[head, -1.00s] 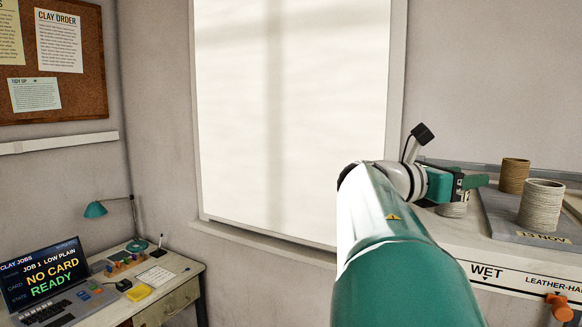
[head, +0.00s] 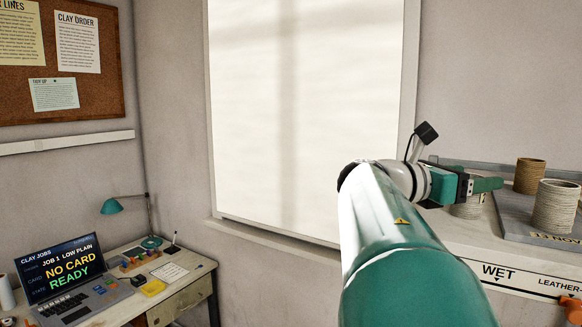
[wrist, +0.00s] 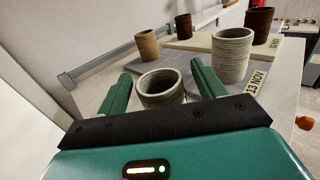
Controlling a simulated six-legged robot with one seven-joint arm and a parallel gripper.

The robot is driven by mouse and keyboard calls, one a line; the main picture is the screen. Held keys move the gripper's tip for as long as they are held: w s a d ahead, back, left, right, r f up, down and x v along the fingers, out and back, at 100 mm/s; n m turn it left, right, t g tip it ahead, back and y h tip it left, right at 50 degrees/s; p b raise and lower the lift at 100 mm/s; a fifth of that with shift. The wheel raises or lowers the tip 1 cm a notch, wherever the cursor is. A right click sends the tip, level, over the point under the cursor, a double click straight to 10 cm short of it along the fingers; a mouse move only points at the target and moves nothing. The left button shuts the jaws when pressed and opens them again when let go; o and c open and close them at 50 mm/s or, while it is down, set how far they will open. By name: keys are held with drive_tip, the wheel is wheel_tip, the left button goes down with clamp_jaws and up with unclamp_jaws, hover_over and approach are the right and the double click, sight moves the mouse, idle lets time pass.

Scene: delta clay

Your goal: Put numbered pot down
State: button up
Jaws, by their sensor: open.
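A low grey ribbed pot (wrist: 161,94) stands on the shelf between my gripper's two green fingers in the wrist view. No number shows on the side I see. My gripper (wrist: 160,74) is open, with a finger on each side of the pot and small gaps visible. In the head view my gripper (head: 488,184) is over the wet end of the shelf (head: 480,236), and the low pot (head: 468,209) shows partly below it. The underside of the pot is hidden by my gripper in the wrist view.
A taller pale ribbed pot (wrist: 231,55) stands close to the right finger, beside a "13 NOV" label (wrist: 257,82). A brown pot (wrist: 148,45) stands behind. Darker pots (wrist: 184,26) stand farther along. A desk with a laptop (head: 65,278) reading "NO CARD READY" is at left.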

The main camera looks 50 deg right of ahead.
drive_tip(key=v, duration=0.9)
drive_tip(key=shift+w+a, duration=0.2)
